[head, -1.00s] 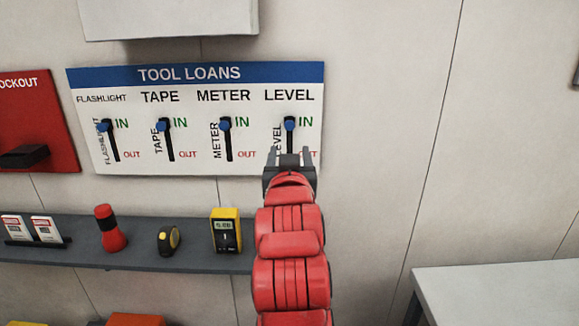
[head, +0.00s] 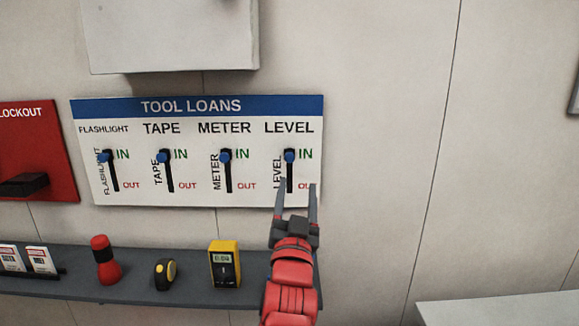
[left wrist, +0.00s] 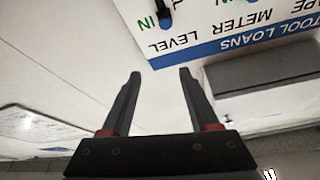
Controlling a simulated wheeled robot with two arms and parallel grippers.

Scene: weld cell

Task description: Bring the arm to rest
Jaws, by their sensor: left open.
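My left gripper (head: 297,190) is open and empty in the head view, its fingers pointing up at the lower right of the tool loans board (head: 110,190). Its fingertips lie over the board's lower edge near the LEVEL slot; I cannot tell whether they touch it. The blue LEVEL slider (head: 290,156) is at the top of its slot, beside IN. In the left wrist view the open fingers (left wrist: 160,75) show with nothing between them, and the board (left wrist: 265,45) appears upside down at upper right. My right gripper is out of view.
A grey shelf (head: 130,284) below the board holds a red flashlight (head: 104,260), a tape measure (head: 165,274) and a yellow meter (head: 225,264). A red lockout board (head: 40,150) hangs at left. A grey box (head: 170,35) is above. A pale table (head: 505,310) is at lower right.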

